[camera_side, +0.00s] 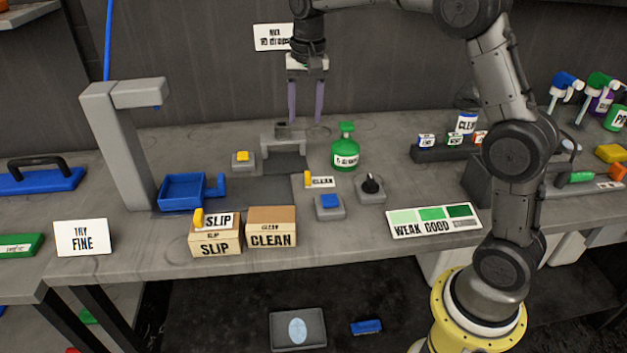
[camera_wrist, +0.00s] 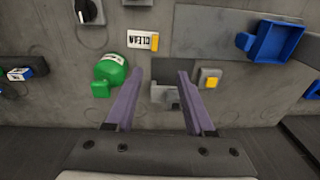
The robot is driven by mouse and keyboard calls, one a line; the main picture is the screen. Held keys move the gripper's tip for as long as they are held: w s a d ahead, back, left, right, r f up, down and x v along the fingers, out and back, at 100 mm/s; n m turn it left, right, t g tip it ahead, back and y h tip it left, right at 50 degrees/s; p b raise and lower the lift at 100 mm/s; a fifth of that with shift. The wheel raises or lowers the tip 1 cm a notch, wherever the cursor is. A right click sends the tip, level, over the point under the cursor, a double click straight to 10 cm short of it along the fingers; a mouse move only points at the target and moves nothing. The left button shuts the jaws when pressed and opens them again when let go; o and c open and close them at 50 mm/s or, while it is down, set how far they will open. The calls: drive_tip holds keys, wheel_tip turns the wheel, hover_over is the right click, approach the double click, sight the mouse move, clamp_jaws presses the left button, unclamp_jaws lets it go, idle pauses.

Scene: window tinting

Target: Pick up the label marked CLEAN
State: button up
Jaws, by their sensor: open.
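The CLEAN label (camera_side: 321,182) is a small white card with a yellow tab at one end. It lies on the grey bench in front of the green spray bottle (camera_side: 345,155).
A grey fixture (camera_side: 283,138) stands below my gripper, near a yellow button (camera_side: 243,156). A blue button (camera_side: 329,203) and black knob (camera_side: 371,186) are near the label. SLIP (camera_side: 215,248) and CLEAN (camera_side: 271,240) boxes stand at the front; a SLIP label (camera_side: 218,222) is on the former.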

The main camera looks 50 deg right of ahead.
hover_over(308, 173)
drive_tip(key=shift+g, duration=0.4)
wheel_tip(308, 173, down, 11)
drive_tip(key=shift+a+f, duration=0.15)
drive_tip(key=shift+f, duration=3.05)
clamp_jaws()
